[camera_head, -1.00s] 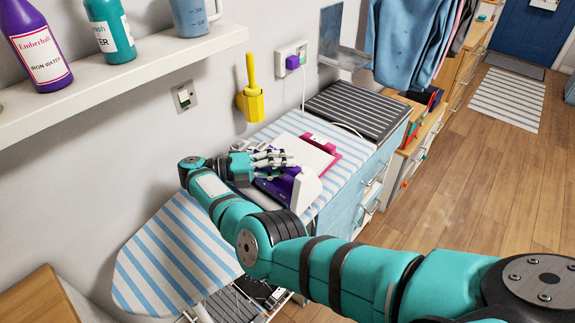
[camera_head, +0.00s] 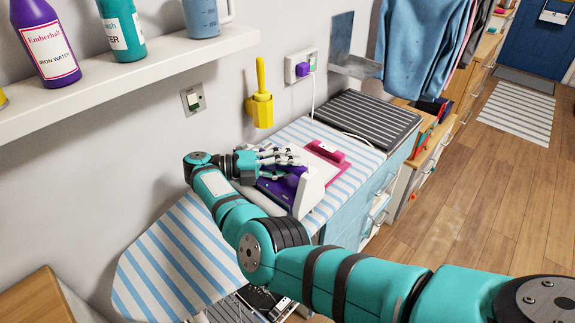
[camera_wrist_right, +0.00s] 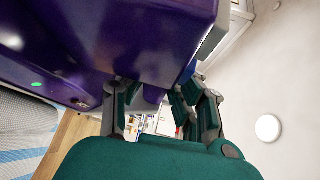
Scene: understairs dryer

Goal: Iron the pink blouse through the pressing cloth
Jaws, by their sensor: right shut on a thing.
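The striped ironing board (camera_head: 180,255) runs along the wall. A pink item (camera_head: 328,150), seemingly the blouse, shows at the edge of a flat white piece (camera_head: 310,160), probably the pressing cloth; most of both is hidden. A purple and white iron (camera_head: 309,192) is beside my right gripper (camera_head: 285,160), over the near part of the white piece. The gripper is shut on the iron. The iron's purple body (camera_wrist_right: 120,35) fills the top of the wrist view, close to the gripper fingers (camera_wrist_right: 160,105). Whether its sole touches the cloth is hidden. My left gripper is out of view.
A dark ribbed pad (camera_head: 365,115) lies at the board's far end. A cord runs up to the wall socket (camera_head: 299,67). A yellow holder (camera_head: 261,108) hangs on the wall. A shelf (camera_head: 130,75) with bottles overhangs at upper left.

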